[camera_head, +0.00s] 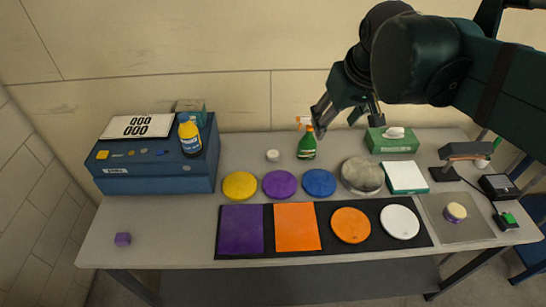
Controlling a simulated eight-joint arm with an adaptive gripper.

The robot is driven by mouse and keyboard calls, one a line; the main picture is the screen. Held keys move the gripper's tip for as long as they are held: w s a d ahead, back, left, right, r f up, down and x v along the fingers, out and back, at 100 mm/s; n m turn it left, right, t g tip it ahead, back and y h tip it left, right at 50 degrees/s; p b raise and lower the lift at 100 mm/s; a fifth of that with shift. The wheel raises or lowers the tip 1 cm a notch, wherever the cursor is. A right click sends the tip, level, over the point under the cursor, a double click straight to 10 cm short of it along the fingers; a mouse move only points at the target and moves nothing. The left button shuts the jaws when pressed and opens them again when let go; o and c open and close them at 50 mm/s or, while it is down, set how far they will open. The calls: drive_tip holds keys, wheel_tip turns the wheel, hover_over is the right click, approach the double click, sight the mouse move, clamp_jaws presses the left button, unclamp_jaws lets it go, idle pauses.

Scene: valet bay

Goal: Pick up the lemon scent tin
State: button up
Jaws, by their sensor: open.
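A small round tin with a pale yellow top and a purplish side (455,212) sits on the grey mat (468,230) at the right of the table. It looks most like the lemon scent tin, but no label is readable. A small white round container (272,155) stands at the back, left of the green spray bottle; its label is also unreadable. My gripper (350,122) is open and empty above the back of the table, right of the spray bottle and well up and left of the yellow-topped tin.
A green spray bottle (306,146) and green tissue box (392,142) stand near my gripper. A lamp (465,152) stands behind the tin. A blue case (160,180) is left; the front left is mostly clear.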

drive_tip(key=w+a+r+n+g, duration=0.1)
drive_tip(key=w+a+n, duration=0.15)
drive_tip(key=w, duration=0.55)
drive_tip(key=n+g, duration=0.3)
drive_tip(key=g, duration=0.1)
hover_over(273, 154)
wheel_tip(273, 154, down, 34)
drive_tip(key=shift+a+r+p, duration=0.15)
drive_tip(key=shift+r+p, duration=0.1)
drive_tip(key=shift+p, duration=0.1)
drive_tip(key=shift+f, duration=1.25)
drive_tip(key=shift+f, duration=0.15)
drive_tip(key=shift+d+f, duration=0.15)
drive_tip(key=shift+f, duration=1.1)
drive_tip(key=shift+d+f, duration=0.1)
drive_tip(key=shift+f, duration=1.15)
